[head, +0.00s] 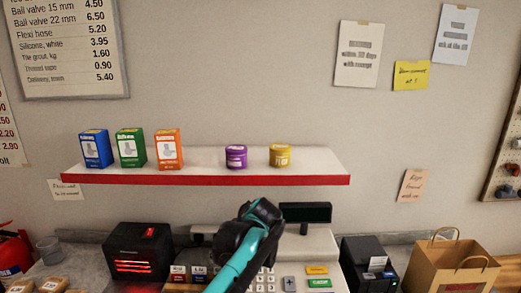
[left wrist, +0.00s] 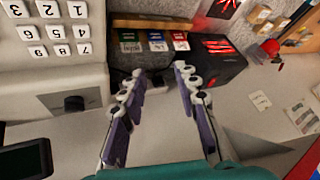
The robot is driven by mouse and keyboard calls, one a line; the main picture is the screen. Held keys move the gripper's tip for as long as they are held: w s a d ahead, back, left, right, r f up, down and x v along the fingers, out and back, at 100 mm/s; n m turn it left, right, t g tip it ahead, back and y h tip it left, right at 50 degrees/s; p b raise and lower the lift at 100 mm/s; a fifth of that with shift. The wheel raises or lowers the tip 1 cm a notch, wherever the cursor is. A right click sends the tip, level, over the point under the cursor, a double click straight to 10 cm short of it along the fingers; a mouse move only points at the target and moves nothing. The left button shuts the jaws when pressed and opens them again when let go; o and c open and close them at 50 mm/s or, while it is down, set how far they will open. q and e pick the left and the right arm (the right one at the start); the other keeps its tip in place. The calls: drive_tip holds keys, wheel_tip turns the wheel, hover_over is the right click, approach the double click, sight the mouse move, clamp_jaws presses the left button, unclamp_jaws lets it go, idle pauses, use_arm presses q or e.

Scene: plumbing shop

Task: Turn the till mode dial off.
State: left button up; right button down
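The till (head: 292,243) stands on the counter in the head view, with a dark display on a post, number keys and coloured keys. My teal and black arm covers that part of the till in the head view. My left gripper (left wrist: 159,72) is open in the left wrist view, with nothing seen held. The dial lies left of its fingers, apart from them. My right gripper is in neither view.
A black device with red-lit slots (head: 140,252) stands left of the till. A black card printer (head: 368,264) and a paper bag (head: 450,265) stand right. A red-edged shelf (head: 205,179) with boxes and tins hangs above. The till display (left wrist: 27,158) is near the dial.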

use_arm(q)
drive_tip(key=s+a+f+m+h+b, duration=0.1)
drive_tip(key=s+a+f, duration=0.1)
drive_tip(key=s+f, duration=0.3)
drive_tip(key=s+a+f+m+t+h+b, duration=0.1)
drive_tip(key=s+f, duration=0.4)
drive_tip(key=s, duration=0.6)
drive_tip(key=s+a+f+m+t+h+b, duration=0.1)
drive_tip(key=s+a+f+m+h, duration=0.1)
drive_tip(key=s, duration=0.6)
wheel_tip(320, 180, down, 3)
drive_tip(key=shift+a+m+h+b, duration=0.35)
drive_tip(key=shift+a+h, duration=0.35)
drive_tip(key=shift+a, duration=0.5)
drive_tip(key=shift+s, duration=0.1)
